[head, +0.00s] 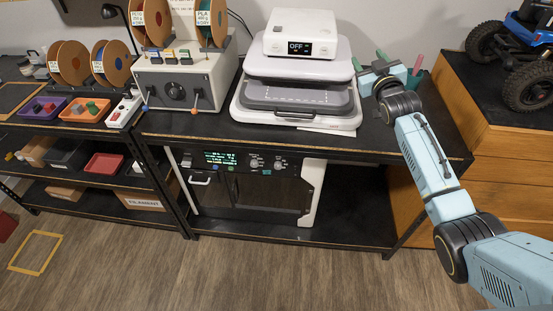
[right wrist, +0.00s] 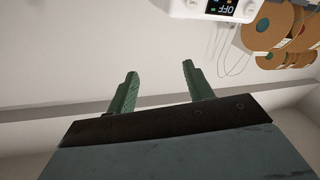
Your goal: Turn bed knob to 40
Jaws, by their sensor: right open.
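A dark machine (head: 265,192) with a control panel stands on the shelf under the bench top. Its panel has a lit green text display (head: 221,157), a left round knob (head: 254,162) and a right round knob (head: 281,163). The labels and settings are too small to read, so I cannot tell which one is the bed knob. My right gripper (head: 367,59) is above the bench at the right, beside the white press and well above the panel. In the right wrist view its two green fingers (right wrist: 159,70) are apart with nothing between them. My left gripper is not in view.
A white press (head: 300,95) with an OFF display (head: 299,48) stands on the bench top above the machine. A grey box (head: 184,84) with levers and spools (head: 152,24) stands left of it. A wooden cabinet (head: 500,140) carries a blue crawler (head: 520,60) at right. Floor in front is clear.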

